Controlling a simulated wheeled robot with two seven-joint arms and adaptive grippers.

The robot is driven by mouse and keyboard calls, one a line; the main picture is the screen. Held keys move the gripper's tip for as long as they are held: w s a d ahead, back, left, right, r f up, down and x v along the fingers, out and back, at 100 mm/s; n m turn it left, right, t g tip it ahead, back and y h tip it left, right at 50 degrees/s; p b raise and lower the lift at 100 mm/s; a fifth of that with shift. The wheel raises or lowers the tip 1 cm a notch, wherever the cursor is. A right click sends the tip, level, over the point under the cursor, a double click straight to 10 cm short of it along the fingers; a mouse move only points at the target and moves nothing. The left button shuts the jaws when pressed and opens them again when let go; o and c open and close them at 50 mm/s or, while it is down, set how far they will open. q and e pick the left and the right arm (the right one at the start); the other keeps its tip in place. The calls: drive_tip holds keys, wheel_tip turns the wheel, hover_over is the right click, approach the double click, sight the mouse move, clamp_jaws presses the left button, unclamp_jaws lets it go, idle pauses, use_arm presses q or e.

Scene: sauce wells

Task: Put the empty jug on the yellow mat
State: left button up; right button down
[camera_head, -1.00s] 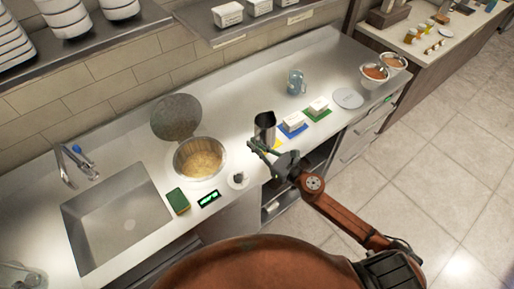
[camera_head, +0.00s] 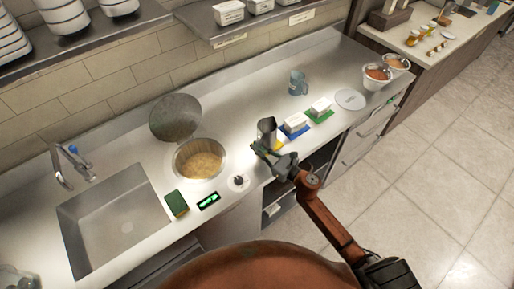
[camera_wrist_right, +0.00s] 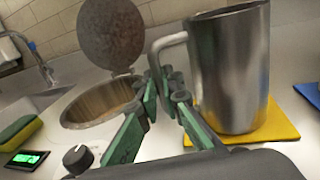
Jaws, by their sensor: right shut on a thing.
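A steel jug (camera_head: 266,132) is upright at the front of the counter, and fills the right of the wrist view (camera_wrist_right: 232,70). The yellow mat (camera_head: 279,145) shows beneath it, and around its base in the wrist view (camera_wrist_right: 275,128). The jug's base is over the mat and looks at or very near its surface; I cannot tell if it fully rests there. My right gripper (camera_head: 258,148) is shut on the jug's handle (camera_wrist_right: 168,40), left of its body. The jug's inside is not clearly visible. My left gripper is not in view.
Blue (camera_head: 296,134) and green (camera_head: 320,115) mats, each with a white block, lie right of the jug. A bluish jug (camera_head: 298,83) stands behind. Left are a pot well (camera_head: 200,160) with its lid up, a knob (camera_head: 239,182), a sponge (camera_head: 176,203) and a sink (camera_head: 115,220).

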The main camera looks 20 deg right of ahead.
drive_tip(key=shift+f, duration=0.15)
drive_tip(key=c, duration=2.1)
unclamp_jaws()
drive_tip(key=shift+r, duration=0.25)
drive_tip(key=b+v, duration=0.1)
drive_tip(key=v, duration=1.1)
drive_tip(key=shift+b, duration=0.35)
drive_tip(key=shift+f, duration=0.15)
